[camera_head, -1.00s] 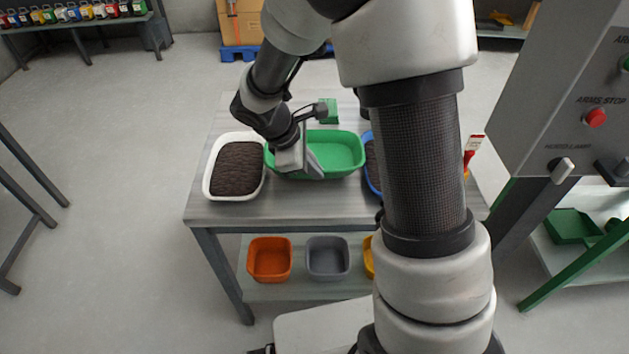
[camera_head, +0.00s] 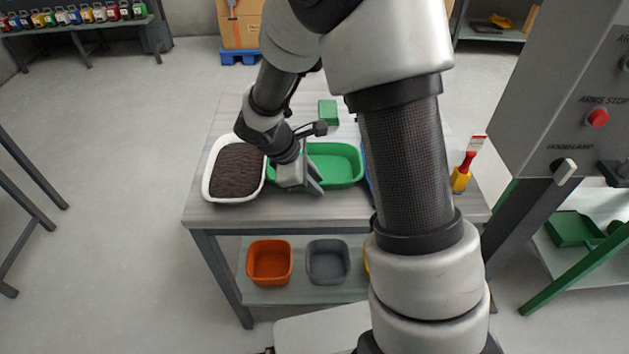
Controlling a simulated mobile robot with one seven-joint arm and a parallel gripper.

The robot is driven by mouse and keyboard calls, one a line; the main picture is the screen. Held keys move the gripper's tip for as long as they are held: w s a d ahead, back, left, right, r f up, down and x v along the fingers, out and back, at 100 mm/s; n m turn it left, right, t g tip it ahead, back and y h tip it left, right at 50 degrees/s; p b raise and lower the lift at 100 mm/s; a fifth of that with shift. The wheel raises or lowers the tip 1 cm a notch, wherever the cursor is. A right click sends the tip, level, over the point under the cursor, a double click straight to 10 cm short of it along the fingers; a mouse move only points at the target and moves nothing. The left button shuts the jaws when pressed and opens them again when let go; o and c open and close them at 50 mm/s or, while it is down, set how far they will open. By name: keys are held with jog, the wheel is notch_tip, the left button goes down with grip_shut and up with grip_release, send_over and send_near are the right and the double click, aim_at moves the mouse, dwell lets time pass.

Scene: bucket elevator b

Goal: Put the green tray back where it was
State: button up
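The green tray (camera_head: 338,165) stands empty and level on the grey worktable, between a white tray and a blue tray. My gripper (camera_head: 315,187) points down at the tray's front left part, over its near rim. The gripper hides that part of the tray, so I cannot tell whether the fingers touch the rim or whether they are open or shut.
The white tray (camera_head: 207,180) with dark brown filling is close on the left. The blue tray (camera_head: 366,170) is mostly hidden behind my arm. A green block (camera_head: 328,112) stands behind. Orange (camera_head: 269,262) and grey (camera_head: 327,261) bins sit on the lower shelf. The table's front strip is clear.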

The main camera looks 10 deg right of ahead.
jog(key=shift+r, duration=0.1)
jog(key=shift+r, duration=0.25)
jog(key=p+v, duration=0.2)
jog(key=v, duration=0.9)
jog(key=s+d+r+m+t+y, duration=0.2)
jog(key=s+d+r+m, duration=0.1)
jog(key=s+r+m, duration=0.4)
jog(key=s+d+r+m+t+y, duration=0.1)
jog(key=s+d+r+m+y, duration=0.2)
jog(key=s+r+m, duration=0.5)
jog(key=s, duration=0.3)
jog(key=shift+d+r+t, duration=0.15)
jog(key=shift+r+t, duration=0.2)
jog(key=shift+t, duration=0.05)
jog(key=shift+s, duration=0.1)
